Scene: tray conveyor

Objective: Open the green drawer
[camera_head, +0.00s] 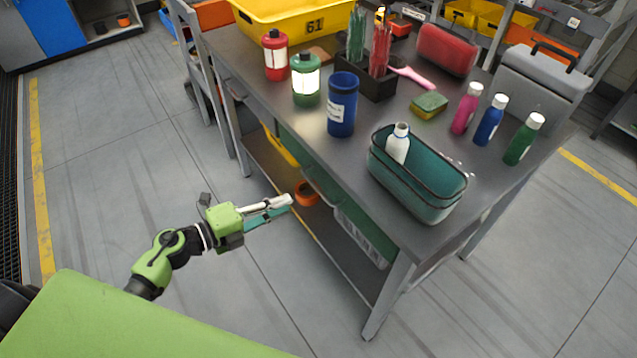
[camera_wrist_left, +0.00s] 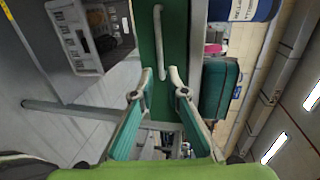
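The green drawer (camera_head: 292,147) sits under the grey table top, on the side facing me, and only part of its front shows in the head view. In the left wrist view, the green drawer front (camera_wrist_left: 147,30) fills the upper middle and carries a long pale handle (camera_wrist_left: 158,40). My left gripper (camera_head: 290,203) is open and empty in front of the table. In the left wrist view, the fingers of my left gripper (camera_wrist_left: 161,73) stand either side of the handle's lower end. I cannot tell whether they touch it. My right gripper is out of view.
The table top (camera_head: 300,122) holds a teal bin (camera_head: 440,205), a blue canister (camera_head: 342,105), bottles and a yellow crate (camera_head: 290,20). The lower shelf has an orange container (camera_head: 306,194) and a grey crate (camera_head: 362,237).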

